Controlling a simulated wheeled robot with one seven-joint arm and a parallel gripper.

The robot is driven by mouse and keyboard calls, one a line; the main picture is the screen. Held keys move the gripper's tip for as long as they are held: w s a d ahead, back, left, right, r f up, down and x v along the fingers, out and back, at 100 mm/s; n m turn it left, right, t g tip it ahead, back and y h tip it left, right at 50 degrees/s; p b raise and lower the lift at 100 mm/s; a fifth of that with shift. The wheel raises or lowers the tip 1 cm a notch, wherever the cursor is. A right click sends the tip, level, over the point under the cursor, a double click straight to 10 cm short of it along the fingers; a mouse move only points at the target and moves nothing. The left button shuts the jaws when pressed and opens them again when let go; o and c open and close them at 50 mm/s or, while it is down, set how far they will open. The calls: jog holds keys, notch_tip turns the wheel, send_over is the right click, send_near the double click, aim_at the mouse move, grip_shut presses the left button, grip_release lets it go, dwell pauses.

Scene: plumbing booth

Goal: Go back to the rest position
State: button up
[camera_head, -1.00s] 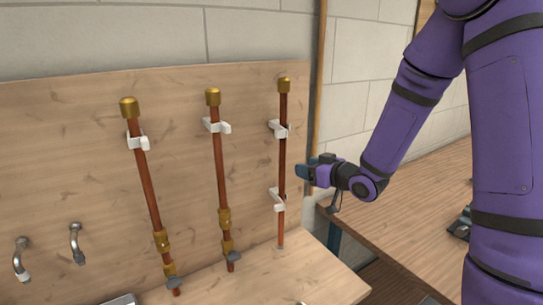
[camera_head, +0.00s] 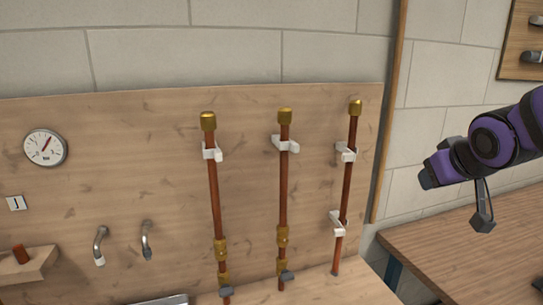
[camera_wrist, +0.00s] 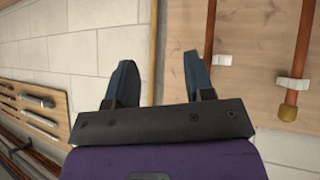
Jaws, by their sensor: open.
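My gripper (camera_head: 425,180) is at the right of the head view, in front of the block wall and above the wooden bench, apart from the pipes. In the wrist view my gripper (camera_wrist: 160,75) shows two dark fingers spread apart with nothing between them. The nearest copper pipe (camera_head: 347,185) stands upright in white clips on the wooden panel, to the left of my gripper. It has a brass cap on top.
Two more copper pipes, the middle one (camera_head: 283,190) and the left one (camera_head: 214,195), stand on the panel (camera_head: 110,130). A gauge (camera_head: 45,148) hangs further left. A wooden bench (camera_head: 470,255) is below my gripper. A tool board (camera_wrist: 40,115) hangs on the wall (camera_head: 440,80).

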jog(key=s+a+r+m+g+y, duration=0.1)
jog(key=s+g, duration=0.3)
jog(key=s, duration=1.3)
jog(key=shift+s+a+r, duration=0.4)
jog(key=shift+a+r, duration=0.3)
